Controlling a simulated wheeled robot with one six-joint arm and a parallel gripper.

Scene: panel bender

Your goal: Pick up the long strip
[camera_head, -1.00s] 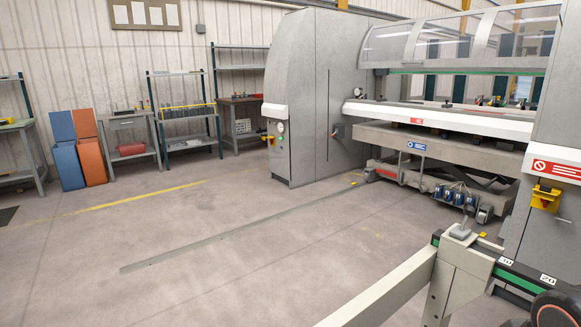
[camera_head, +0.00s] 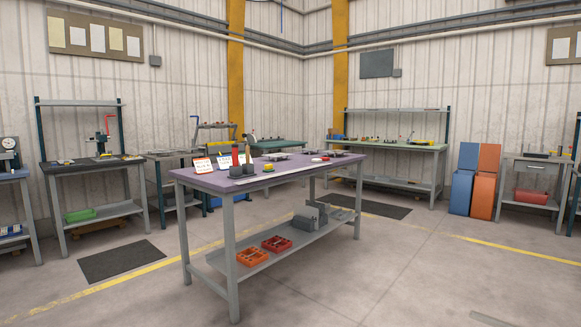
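A long thin pale strip (camera_head: 300,173) also lies along the front edge of the purple-topped table. My gripper is not in view.
The purple-topped table (camera_head: 205,182) stands in the middle, with red and orange trays (camera_head: 252,257) on its lower shelf. Workbenches (camera_head: 90,165) line the walls. Floor at the front right is mostly clear.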

